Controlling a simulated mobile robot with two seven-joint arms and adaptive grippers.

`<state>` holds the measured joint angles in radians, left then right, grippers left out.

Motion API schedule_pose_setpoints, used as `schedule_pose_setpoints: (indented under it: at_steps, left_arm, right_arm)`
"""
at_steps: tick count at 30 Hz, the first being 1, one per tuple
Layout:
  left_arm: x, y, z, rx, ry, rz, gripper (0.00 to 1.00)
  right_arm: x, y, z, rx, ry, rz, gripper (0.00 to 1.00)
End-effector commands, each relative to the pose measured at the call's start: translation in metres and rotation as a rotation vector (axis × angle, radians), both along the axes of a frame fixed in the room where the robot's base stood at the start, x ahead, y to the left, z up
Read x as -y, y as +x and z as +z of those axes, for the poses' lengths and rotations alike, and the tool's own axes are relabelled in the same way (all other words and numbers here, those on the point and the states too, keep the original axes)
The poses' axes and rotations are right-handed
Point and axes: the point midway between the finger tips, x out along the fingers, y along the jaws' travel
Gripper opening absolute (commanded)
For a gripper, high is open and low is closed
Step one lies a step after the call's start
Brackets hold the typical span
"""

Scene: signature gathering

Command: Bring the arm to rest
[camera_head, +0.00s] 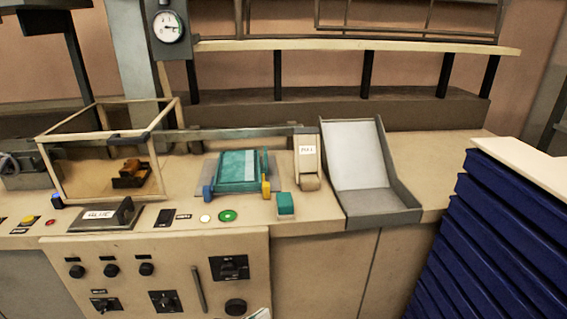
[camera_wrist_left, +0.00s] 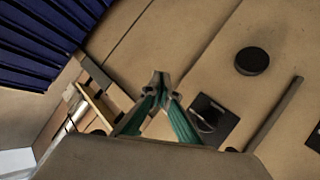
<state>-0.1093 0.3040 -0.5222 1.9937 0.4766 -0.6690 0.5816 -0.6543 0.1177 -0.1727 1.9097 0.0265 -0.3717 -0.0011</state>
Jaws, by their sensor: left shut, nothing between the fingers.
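My left gripper (camera_wrist_left: 160,84) shows in the left wrist view with its two teal fingers brought together at the tips. It is shut and empty. It is in front of the beige cabinet front (camera_wrist_left: 190,40), near a dark switch plate (camera_wrist_left: 211,118) and a round black knob (camera_wrist_left: 252,61). In the head view only a small pale and green tip of my left gripper (camera_head: 259,314) shows at the bottom edge, below the control panel's knobs. The rest of that arm is out of the head view. My right gripper is in neither view.
The counter holds a glass-sided case (camera_head: 108,157), a teal pad (camera_head: 238,170), a small dispenser (camera_head: 307,163) and a sloped grey tray (camera_head: 360,155). A stack of blue slats (camera_head: 490,235) stands at right. It also shows at upper left in the wrist view (camera_wrist_left: 50,35).

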Motion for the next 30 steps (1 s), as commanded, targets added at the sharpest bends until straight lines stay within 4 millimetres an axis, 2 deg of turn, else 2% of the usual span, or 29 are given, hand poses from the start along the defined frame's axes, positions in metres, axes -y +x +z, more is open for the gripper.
schedule_pose_setpoints:
  at_steps: [1,4,6,9,12,15,18,30]
  left_arm:
    - [-0.017,-0.012,-0.025,0.004,0.047,0.035,0.00]
    - [-0.055,-0.036,-0.066,0.029,0.174,0.086,0.00]
    - [-0.083,-0.058,-0.094,0.038,0.275,0.111,0.00]
    - [-0.118,-0.093,-0.127,0.040,0.413,0.126,0.00]
    - [-0.143,-0.122,-0.150,0.035,0.521,0.125,0.00]
    - [-0.159,-0.141,-0.162,0.031,0.589,0.118,0.00]
    - [-0.166,-0.149,-0.167,0.029,0.621,0.113,0.00]
    - [-0.167,-0.151,-0.168,0.030,0.626,0.111,0.00]
  right_arm:
    - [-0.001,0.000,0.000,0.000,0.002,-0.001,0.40]
    - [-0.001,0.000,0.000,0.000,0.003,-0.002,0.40]
    - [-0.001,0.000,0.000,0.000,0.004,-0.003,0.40]
    - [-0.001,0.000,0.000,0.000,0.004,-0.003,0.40]
    - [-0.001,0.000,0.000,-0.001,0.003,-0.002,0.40]
    - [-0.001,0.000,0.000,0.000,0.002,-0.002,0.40]
    - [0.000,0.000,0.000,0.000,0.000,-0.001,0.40]
    - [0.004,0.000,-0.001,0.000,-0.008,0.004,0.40]
